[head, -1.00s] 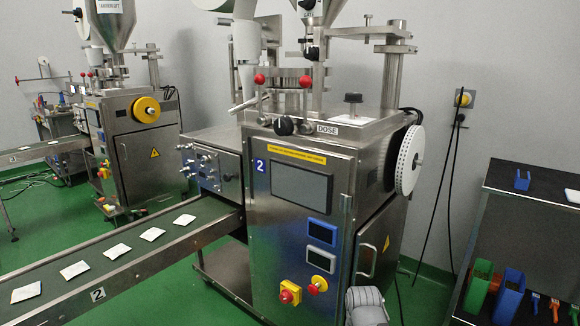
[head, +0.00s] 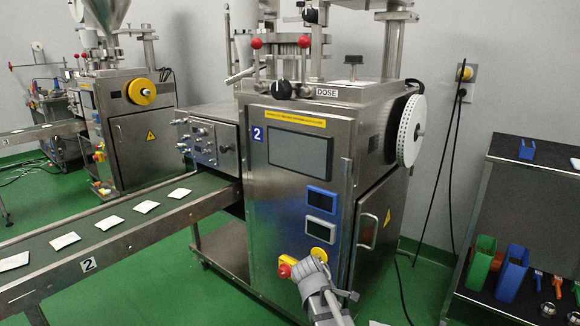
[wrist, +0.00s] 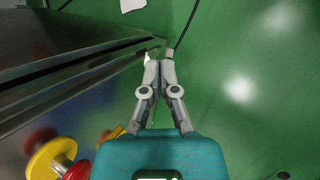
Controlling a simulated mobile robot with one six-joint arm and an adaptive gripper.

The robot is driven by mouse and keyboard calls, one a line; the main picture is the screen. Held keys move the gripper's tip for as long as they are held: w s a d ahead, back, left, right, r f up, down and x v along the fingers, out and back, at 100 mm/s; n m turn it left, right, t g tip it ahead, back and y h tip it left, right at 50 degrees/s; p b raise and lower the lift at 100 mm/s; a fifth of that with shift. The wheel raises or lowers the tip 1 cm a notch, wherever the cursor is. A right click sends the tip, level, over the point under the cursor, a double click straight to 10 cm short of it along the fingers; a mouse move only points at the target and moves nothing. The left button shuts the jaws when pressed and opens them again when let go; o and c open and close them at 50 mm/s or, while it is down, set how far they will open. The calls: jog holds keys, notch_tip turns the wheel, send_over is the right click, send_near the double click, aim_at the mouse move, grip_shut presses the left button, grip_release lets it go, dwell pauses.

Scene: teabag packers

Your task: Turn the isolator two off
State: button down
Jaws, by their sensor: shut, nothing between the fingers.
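Machine two (head: 300,200), a steel cabinet, carries a blue "2" label (head: 258,134). Low on its front is a red rotary knob on a yellow base (head: 284,270), which looks like its isolator; its position cannot be read. A round yellow control (head: 319,254) sits just right of it. My gripper (head: 314,266) is in front of the panel beside these controls, partly covering them. In the wrist view my gripper (wrist: 160,58) is shut and empty, its fingertips over green floor. Yellow and red controls (wrist: 48,160) show at the lower left, apart from the fingers.
A conveyor (head: 110,250) with several teabags runs left of the machine. A yellow-faced wall switch (head: 464,73) with black cables is behind at right. A dark shelf unit (head: 520,210) holds green and blue bins.

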jog(key=w+a+f+n+t+h+b, duration=0.2)
jog(key=w+a+n+t+h+b, duration=0.2)
jog(key=w+a+n+b, duration=0.55)
jog(key=n+t+h+b, duration=0.1)
jog(key=n+t+b, duration=0.3)
jog(key=n, duration=0.8)
send_near(284, 272)
jog(key=w+p, duration=0.1)
jog(key=p, duration=0.1)
jog(key=shift+w+d+f+m+t, duration=0.25)
jog(key=shift+t, duration=0.15)
jog(key=shift+w+d, duration=0.15)
jog(key=shift+w+d, duration=1.05)
jog(key=shift+w, duration=0.25)
jog(key=shift+w+d, duration=1)
jog(key=shift+w, duration=0.3)
jog(key=shift+r, duration=0.4)
jog(key=shift+s+a, duration=0.1)
jog(key=shift+a, duration=0.05)
jog(key=shift+h, duration=0.3)
jog(key=shift+s+d+f+v, duration=0.1)
jog(key=shift+f+v, duration=0.1)
jog(key=shift+v, duration=0.75)
jog(key=shift+s+d+f+v, duration=0.1)
jog(key=shift+s+f+v, duration=0.05)
jog(key=shift+v, duration=0.75)
jog(key=shift+s+f+v, duration=0.1)
jog(key=shift+f+v, duration=0.1)
jog(key=shift+v, duration=0.75)
